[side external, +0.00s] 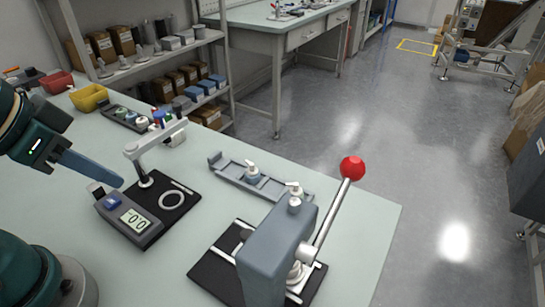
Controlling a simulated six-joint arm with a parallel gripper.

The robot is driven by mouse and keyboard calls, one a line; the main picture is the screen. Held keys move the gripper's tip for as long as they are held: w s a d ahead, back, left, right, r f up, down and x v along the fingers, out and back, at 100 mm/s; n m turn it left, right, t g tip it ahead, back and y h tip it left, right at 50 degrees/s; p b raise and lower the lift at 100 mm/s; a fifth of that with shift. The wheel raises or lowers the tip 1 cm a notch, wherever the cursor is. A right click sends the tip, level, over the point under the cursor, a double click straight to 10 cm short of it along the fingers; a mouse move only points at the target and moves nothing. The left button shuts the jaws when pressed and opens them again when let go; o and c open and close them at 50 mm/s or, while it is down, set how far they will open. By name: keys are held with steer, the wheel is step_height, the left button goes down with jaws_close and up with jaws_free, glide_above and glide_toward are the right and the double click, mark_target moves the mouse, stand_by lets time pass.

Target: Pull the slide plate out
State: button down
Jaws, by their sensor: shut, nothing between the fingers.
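My gripper (118,182) is at the left, its blue fingers shut and empty, pointing right and down. The grey lever press (272,258) stands at the front right on a black base (214,268), well apart from my gripper. Its lever (330,222) rises to a red ball knob (352,168). Pale metal parts (240,232) show at the press base. The press body hides much of that area, and I cannot tell which part is the slide plate.
A display device (134,219) and a stand with a white ring (172,199) share a black mat beside my gripper. A grey rail (232,174) with white-topped parts lies behind the press. Yellow (89,97) and red (57,82) bins stand at the back left. The table's right front is clear.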

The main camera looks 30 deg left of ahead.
steer(key=c, duration=1.2)
jaws_free()
steer(key=o, duration=0.5)
steer(key=shift+r, duration=0.2)
steer(key=shift+o, duration=0.2)
steer(key=w+d+r+m, duration=0.2)
steer(key=w+r, duration=0.1)
steer(key=w, duration=0.1)
steer(key=shift+w+r+g+h, duration=0.2)
steer(key=shift+r+g+h, duration=0.1)
steer(key=shift+r+g, duration=0.1)
steer(key=m+g, duration=0.5)
steer(key=m, duration=0.1)
glide_above(247, 233)
step_height(247, 233, down, 10)
steer(key=shift+r, duration=0.1)
steer(key=shift+d+f, duration=0.1)
steer(key=shift+f, duration=2.5)
